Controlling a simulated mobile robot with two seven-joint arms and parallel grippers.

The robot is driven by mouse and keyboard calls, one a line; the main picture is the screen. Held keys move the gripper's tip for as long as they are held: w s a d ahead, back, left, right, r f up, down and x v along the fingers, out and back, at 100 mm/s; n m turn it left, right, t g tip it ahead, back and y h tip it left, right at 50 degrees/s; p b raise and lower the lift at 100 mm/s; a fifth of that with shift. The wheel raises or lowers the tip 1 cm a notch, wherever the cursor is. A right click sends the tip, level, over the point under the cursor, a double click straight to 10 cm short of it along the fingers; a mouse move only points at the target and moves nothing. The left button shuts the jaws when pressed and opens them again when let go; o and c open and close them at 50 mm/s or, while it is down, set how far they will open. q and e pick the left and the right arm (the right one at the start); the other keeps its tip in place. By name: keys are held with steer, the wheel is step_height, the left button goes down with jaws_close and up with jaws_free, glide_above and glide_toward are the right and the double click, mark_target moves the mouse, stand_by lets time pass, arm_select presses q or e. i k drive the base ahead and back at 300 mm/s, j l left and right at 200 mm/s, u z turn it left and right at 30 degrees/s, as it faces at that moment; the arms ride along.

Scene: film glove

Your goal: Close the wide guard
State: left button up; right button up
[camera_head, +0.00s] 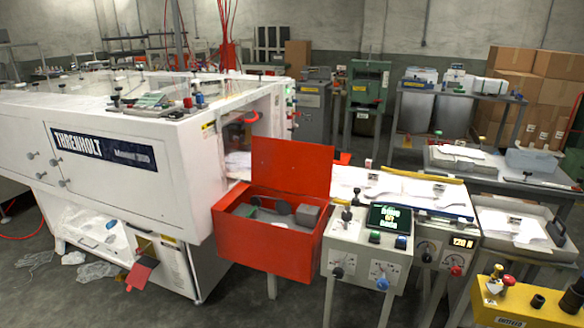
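A wide red panel (291,166) stands raised at the back edge of an open red box (268,244). It looks like a hinged cover and may be the wide guard; no label confirms this. Grey parts (307,214) show inside the box. The box stands between the white machine (120,150) marked THRENHOLT and a grey control box (365,252). The machine has an opening on its right side, behind the red panel. Neither of my grippers is in view.
A yellow control box (520,303) is at the lower right. Trays with white sheets (515,225) stand on tables at the right. Cardboard boxes (545,80) are stacked at the back right. Loose gloves (97,270) lie at the lower left. Grey floor (240,305) shows in front.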

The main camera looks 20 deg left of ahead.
mark_target(311, 176)
steer(key=i+j+z, duration=0.1)
steer(key=j, duration=0.25)
steer(key=i+j, duration=0.25)
steer(key=i+j+z, duration=0.15)
steer(key=j, duration=0.35)
steer(key=i+j+z, duration=0.1)
steer(key=j, duration=0.25)
steer(key=i, duration=0.1)
